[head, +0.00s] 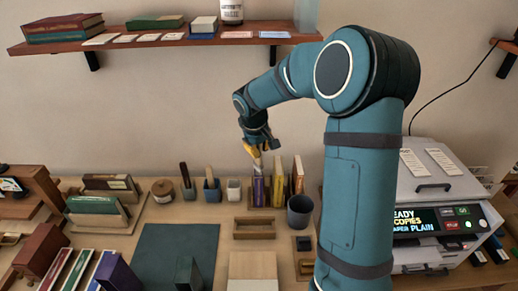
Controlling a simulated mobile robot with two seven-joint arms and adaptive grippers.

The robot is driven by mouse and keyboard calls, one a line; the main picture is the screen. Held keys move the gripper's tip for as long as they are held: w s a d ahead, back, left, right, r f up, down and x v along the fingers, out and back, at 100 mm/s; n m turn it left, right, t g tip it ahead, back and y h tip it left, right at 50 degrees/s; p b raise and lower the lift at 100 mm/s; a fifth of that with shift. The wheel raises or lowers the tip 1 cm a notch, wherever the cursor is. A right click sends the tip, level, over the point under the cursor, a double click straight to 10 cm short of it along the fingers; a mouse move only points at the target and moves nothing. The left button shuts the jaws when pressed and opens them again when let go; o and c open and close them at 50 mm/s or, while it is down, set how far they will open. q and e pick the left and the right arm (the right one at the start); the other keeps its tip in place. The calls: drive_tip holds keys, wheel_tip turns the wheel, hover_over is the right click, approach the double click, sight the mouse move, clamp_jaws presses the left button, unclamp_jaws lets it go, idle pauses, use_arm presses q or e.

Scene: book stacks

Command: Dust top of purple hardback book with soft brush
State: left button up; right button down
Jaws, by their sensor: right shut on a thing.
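My right gripper (256,150) is above the upright books at the back of the desk, shut on a small pale and yellow-orange thing that looks like the soft brush (257,162). The brush is mostly hidden by the fingers. A purple hardback book (258,190) stands upright just below it, beside yellow and brown books. The brush's lower end is at or just above the purple book's top; I cannot tell whether they touch. Another purple-spined book (115,273) stands at the front left. My left gripper is not in view.
A grey cup (300,211) stands right of the books. Holders with tools (211,188) and a white cup (233,190) stand left. A wooden tray (254,228) lies in front. A copier (440,200) is at right. A shelf (160,42) hangs above.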

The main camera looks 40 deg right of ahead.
drive_tip(key=shift+r+p, duration=1.6)
drive_tip(key=shift+r, duration=0.95)
drive_tip(key=shift+r+p, duration=1.15)
drive_tip(key=shift+r, duration=0.4)
drive_tip(key=shift+f, duration=0.1)
